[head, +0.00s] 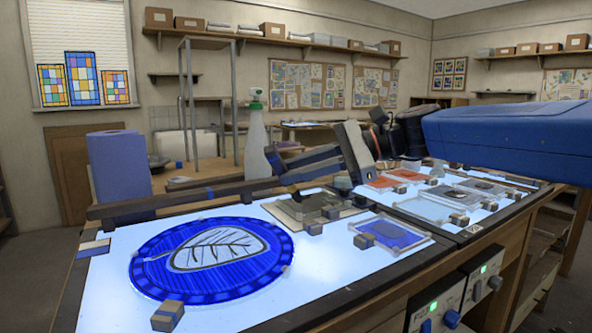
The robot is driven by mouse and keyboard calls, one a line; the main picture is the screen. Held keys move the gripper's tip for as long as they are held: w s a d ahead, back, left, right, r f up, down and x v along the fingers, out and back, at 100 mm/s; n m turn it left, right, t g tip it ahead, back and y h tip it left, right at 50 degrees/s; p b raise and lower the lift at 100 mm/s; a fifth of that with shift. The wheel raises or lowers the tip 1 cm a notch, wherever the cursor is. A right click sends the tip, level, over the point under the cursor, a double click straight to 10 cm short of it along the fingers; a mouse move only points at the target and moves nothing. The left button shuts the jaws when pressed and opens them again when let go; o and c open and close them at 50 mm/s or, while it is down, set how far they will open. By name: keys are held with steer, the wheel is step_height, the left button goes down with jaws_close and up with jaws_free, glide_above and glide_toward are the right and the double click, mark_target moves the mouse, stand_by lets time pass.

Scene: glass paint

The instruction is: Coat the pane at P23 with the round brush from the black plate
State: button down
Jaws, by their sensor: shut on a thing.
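My gripper (278,170) reaches in from the right, low over the back of the light table (110,285). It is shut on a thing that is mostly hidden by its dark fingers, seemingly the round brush. Just below the fingers, a dark grey square pane (314,209) lies on the lit surface; I cannot tell whether anything touches it. A square pane with a blue patch (392,235) lies to its right and nearer. I cannot make out the black plate.
A large round blue pane with a leaf drawing (160,262) fills the front left. Red panes (385,182) and clear panes (457,197) lie at the right among small blocks. A spray bottle (255,140) and a blue roll (118,165) stand behind the dark back rail (150,204).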

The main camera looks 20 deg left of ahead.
steer(key=shift+f, duration=0.5)
stand_by(0.7)
steer(key=shift+w, duration=0.1)
steer(key=shift+w+d, duration=4.05)
steer(key=shift+w, duration=0.6)
steer(key=shift+s+a+r, duration=0.2)
steer(key=shift+s+a, duration=0.6)
steer(key=shift+a, duration=0.95)
steer(key=shift+s+a+r, duration=0.2)
steer(key=shift+s+a, duration=0.55)
steer(key=shift+a, duration=1)
steer(key=shift+s+a+r, duration=0.2)
steer(key=shift+s+a, duration=0.6)
steer(key=shift+a, duration=0.95)
steer(key=shift+f, duration=0.15)
steer(key=shift+f, duration=0.15)
steer(key=shift+f, duration=0.25)
